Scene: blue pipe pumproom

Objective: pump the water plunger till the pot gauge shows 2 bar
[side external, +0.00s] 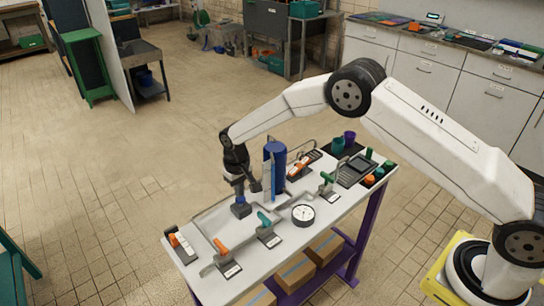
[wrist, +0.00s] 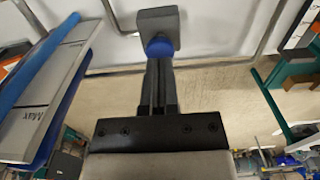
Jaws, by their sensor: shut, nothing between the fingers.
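The plunger appears to be a dark blue knob on a grey block (side external: 241,209), standing on the white bench top; its blue knob (wrist: 159,46) also shows in the wrist view. My gripper (side external: 240,194) points down directly over it. The closed fingers (wrist: 158,62) are empty, with their tips at the knob; I cannot tell whether they touch it. The pot appears to be the blue cylinder (side external: 275,165), upright to the right of my gripper. The round white gauge (side external: 303,214) lies nearer the bench's front edge; its reading is too small to tell.
Grey pipes run across the bench (side external: 183,226). An orange-handled valve (side external: 221,246), a teal-handled valve (side external: 265,220) and a green-handled valve (side external: 327,178) stand along them. Purple and teal cups (side external: 349,138) stand at the far end.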

